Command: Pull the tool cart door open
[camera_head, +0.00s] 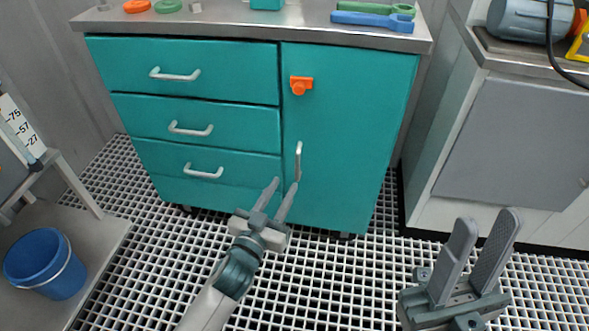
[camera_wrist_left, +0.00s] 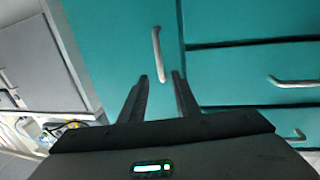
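The teal tool cart (camera_head: 190,65) stands ahead with three drawers on its left and a door (camera_head: 350,130) on its right. The door looks shut. A pale vertical handle (camera_head: 298,161) sits near the door's left edge; it also shows in the left wrist view (camera_wrist_left: 158,54). An orange latch (camera_head: 301,85) is on the door above the handle. My right gripper (camera_head: 487,235) is open and empty at the lower right.
Blue and green wrenches (camera_head: 372,19) lie on the cart top. A grey cabinet (camera_head: 515,140) stands to the right of the cart. A blue bucket (camera_head: 45,263) sits on a low shelf at the left. The grated floor (camera_head: 330,285) before the cart is clear.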

